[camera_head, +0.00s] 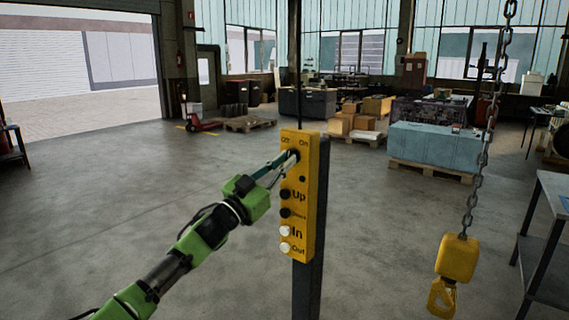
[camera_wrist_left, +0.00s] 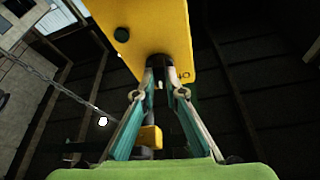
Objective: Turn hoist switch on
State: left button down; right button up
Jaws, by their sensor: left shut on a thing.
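The yellow hoist control box (camera_head: 313,200) stands on a dark post. It has Off and On marked at its top, and Up, In and Out labels beside black and white buttons below. The hoist switch (camera_head: 294,153) sits under the Off and On marks, mostly covered by my fingertips. My left gripper (camera_head: 289,158) reaches it from the left and is shut on it. The switch's exact setting is hidden. My right gripper is not in view.
A chain with a yellow hook block (camera_head: 457,258) hangs to the right, clear of the box. A grey metal table (camera_head: 545,240) stands at the right edge. Boxes and a blue crate (camera_head: 435,146) on pallets are farther back. The floor around the post is clear.

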pick_arm(q)
jog(key=m+g+h, duration=0.1)
jog(key=m+g, duration=0.1)
jog(key=m, duration=0.2)
jog(key=m+g+h, duration=0.1)
jog(key=m+g, duration=0.1)
jog(key=m, duration=0.2)
jog(key=shift+w+a+r+m+p, duration=0.1)
jog(key=shift+a+m+p, duration=0.05)
jog(key=shift+m+p, duration=0.15)
jog(key=c, duration=2.1)
grip_release()
jog(key=v, duration=1.2)
jog(key=shift+w, duration=0.1)
